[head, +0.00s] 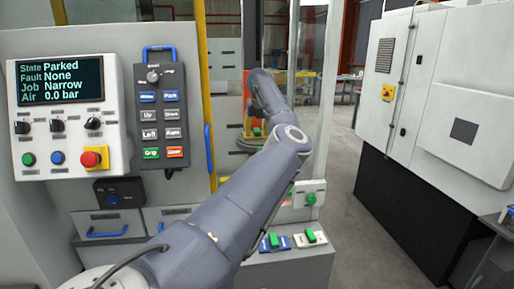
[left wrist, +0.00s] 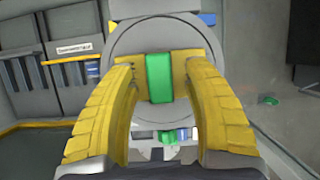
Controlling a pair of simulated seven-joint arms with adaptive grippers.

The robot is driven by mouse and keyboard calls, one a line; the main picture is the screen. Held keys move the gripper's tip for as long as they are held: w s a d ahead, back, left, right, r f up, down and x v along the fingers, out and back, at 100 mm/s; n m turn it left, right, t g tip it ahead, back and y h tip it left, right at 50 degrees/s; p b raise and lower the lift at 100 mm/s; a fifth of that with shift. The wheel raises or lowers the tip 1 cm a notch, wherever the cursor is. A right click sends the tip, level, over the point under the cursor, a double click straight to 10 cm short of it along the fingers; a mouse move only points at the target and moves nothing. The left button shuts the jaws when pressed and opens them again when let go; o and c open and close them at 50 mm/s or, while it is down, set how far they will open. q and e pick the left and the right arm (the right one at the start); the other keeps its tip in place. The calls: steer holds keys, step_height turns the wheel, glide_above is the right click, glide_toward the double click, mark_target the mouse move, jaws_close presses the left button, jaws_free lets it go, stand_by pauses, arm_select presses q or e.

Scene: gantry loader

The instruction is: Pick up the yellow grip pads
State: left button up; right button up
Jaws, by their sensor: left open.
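In the left wrist view, yellow grip pads (left wrist: 139,80) stand on both sides of an upright green block (left wrist: 159,77), in front of a round grey disc (left wrist: 122,45). My left gripper (left wrist: 160,86) is open, its two yellow ribbed fingers reaching up from the bottom, one on each side of the pads. The fingertips look close to the pads' outer edges; I cannot tell whether they touch. Nothing is visibly held. In the head view my left arm reaches into the loader opening, and its gripper is mostly hidden or too small to read. My right gripper is in neither view.
A control panel (head: 66,118) reads Parked, no fault, Narrow, air 0.0 bar. A pendant (head: 161,117) hangs beside it. A yellow post (head: 203,60) and a clear guard (head: 308,85) flank the opening. A white machine cabinet (head: 440,90) stands right across open floor.

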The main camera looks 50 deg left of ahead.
arm_select(q)
jaws_close()
stand_by(0.4)
